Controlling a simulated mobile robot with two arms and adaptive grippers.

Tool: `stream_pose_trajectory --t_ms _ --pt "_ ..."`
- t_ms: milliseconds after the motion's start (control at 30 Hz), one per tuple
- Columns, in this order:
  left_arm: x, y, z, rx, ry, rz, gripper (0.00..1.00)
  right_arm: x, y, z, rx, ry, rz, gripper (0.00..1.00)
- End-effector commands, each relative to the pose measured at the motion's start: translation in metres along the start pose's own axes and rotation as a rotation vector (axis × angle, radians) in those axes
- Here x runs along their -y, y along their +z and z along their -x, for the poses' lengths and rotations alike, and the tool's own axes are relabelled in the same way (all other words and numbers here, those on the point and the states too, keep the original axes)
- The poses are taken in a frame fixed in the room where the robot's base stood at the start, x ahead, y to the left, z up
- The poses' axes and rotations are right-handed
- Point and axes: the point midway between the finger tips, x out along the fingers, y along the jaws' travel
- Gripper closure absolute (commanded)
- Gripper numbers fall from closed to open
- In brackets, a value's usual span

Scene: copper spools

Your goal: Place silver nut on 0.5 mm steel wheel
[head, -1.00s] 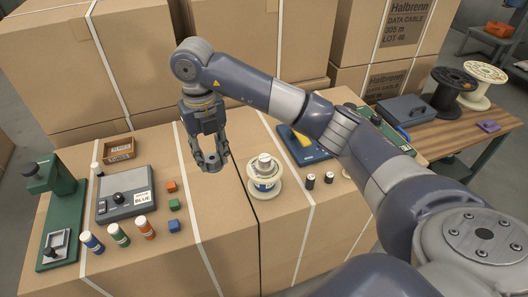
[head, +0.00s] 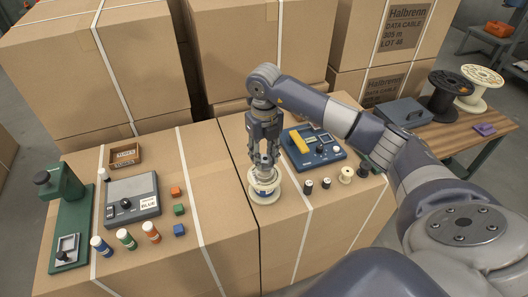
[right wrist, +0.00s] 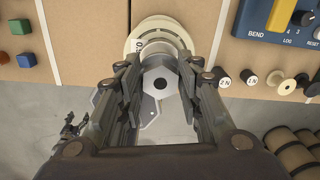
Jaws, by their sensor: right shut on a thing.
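The silver nut (right wrist: 158,86) shows in the right wrist view as a grey piece with a dark hole, between the fingers of my right gripper (right wrist: 158,92). In the head view, my right gripper (head: 265,172) points down at the top of a cream spool (head: 265,192) on the cardboard box, and its fingers hide most of the nut. The cream spool also shows in the right wrist view (right wrist: 136,45), just beyond the fingers. I cannot tell whether the nut touches the spool. No spool's wire label is readable enough to identify the 0.5 mm steel wheel.
Left are coloured cubes (head: 179,209), capped bottles (head: 127,239), a grey device (head: 133,197) and a green press (head: 70,220). Larger spools (head: 480,86) stand on a wooden table.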

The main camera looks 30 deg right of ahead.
Motion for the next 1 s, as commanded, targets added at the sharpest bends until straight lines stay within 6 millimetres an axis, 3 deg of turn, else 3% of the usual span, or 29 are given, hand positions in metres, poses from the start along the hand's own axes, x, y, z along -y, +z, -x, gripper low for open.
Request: stream_pose_trajectory --t_ms 367,400,467,833,1000 --pt "-0.003 -0.001 -0.002 -0.001 0.003 0.0 0.3 0.0 0.001 -0.007 0.003 0.001 0.0 0.98" --pt "-0.003 -0.001 -0.001 -0.001 0.003 0.0 0.3 0.0 0.001 -0.005 0.002 0.001 0.0 0.58" --pt "-0.003 -0.001 -0.001 -0.001 0.003 0.0 0.3 -0.001 0.0 -0.005 0.002 0.001 0.0 0.47" --pt "-0.003 -0.001 0.001 -0.002 0.003 0.0 0.3 -0.001 0.001 -0.003 0.002 0.001 0.0 0.47" --pt "-0.003 -0.001 -0.006 -0.002 0.003 0.0 0.3 -0.001 0.002 0.014 0.008 0.001 0.001 0.47"
